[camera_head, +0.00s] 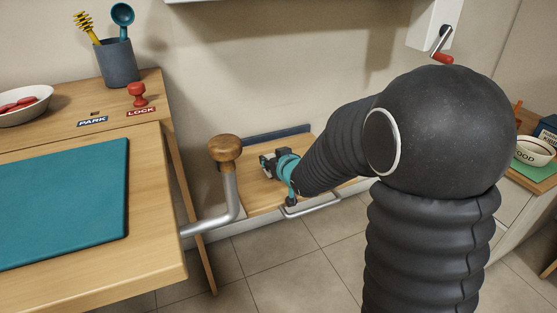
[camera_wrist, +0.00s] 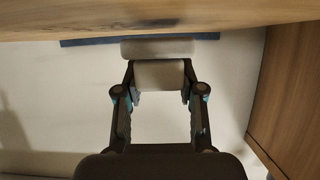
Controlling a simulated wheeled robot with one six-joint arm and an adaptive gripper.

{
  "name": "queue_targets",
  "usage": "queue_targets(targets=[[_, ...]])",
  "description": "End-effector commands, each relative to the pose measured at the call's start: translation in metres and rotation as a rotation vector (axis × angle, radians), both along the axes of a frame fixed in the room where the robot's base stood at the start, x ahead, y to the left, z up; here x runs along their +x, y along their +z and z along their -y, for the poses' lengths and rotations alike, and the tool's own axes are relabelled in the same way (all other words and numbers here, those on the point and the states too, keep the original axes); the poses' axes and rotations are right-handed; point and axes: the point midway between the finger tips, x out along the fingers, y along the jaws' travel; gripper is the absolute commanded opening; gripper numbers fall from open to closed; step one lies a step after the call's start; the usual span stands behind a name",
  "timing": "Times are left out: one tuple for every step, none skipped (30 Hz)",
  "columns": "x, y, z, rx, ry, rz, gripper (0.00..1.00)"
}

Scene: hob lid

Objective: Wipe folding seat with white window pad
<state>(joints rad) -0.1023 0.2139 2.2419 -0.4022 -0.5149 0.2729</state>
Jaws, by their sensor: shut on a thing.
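The folding seat (camera_head: 250,196) is a low wooden panel against the wall, with a blue strip along its back and a metal bar at its front. My gripper (camera_head: 273,163) is over the seat in the head view, its fingers pointing left. In the wrist view my gripper (camera_wrist: 158,84) is shut on a pale block, which looks like the white window pad (camera_wrist: 158,75). A second pale part shows just beyond it, close to the wooden surface. I cannot tell whether the pad touches the seat. The head view does not show the pad clearly.
A bent metal lever with a wooden knob (camera_head: 225,150) stands left of the seat. The wooden counter (camera_head: 155,255) bears a teal panel (camera_head: 70,200), a red knob (camera_head: 138,94) and a utensil cup (camera_head: 117,63). A red-handled crank (camera_head: 442,57) is on the wall. Tiled floor lies in front.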

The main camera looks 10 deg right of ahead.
Motion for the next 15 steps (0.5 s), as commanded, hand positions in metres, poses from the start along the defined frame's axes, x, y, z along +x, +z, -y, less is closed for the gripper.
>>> queue_targets(targets=[[-0.0015, -0.0001, -0.0044, 0.002, 0.001, -0.001, 0.0], [-0.0019, 0.0001, -0.0056, 0.002, 0.001, -0.001, 0.0], [-0.0023, 0.0006, -0.0069, 0.002, 0.001, 0.001, 0.0], [-0.0026, 0.0008, -0.0076, 0.002, 0.001, 0.001, 0.0], [-0.0028, 0.0011, -0.008, 0.001, 0.0, 0.001, 0.0], [-0.0029, 0.0012, -0.0083, 0.001, 0.0, 0.001, 0.0], [-0.0029, 0.0008, -0.0084, 0.001, -0.001, 0.001, 0.0], [-0.003, 0.0002, -0.0084, 0.001, -0.001, 0.001, 0.0], [-0.0029, -0.001, -0.0083, 0.0, -0.001, 0.0, 0.0], [-0.0028, -0.0018, -0.0081, 0.0, -0.001, 0.0, 0.0], [-0.0027, -0.002, -0.0077, 0.0, -0.001, 0.0, 0.0], [-0.0024, -0.0015, -0.0066, -0.001, -0.002, 0.0, 0.0], [-0.0018, -0.0013, -0.0052, -0.001, -0.002, -0.001, 0.0], [-0.0013, -0.0012, -0.0035, -0.001, -0.002, -0.001, 0.0], [-0.0004, -0.0009, -0.0006, -0.001, -0.002, -0.002, 0.0]])
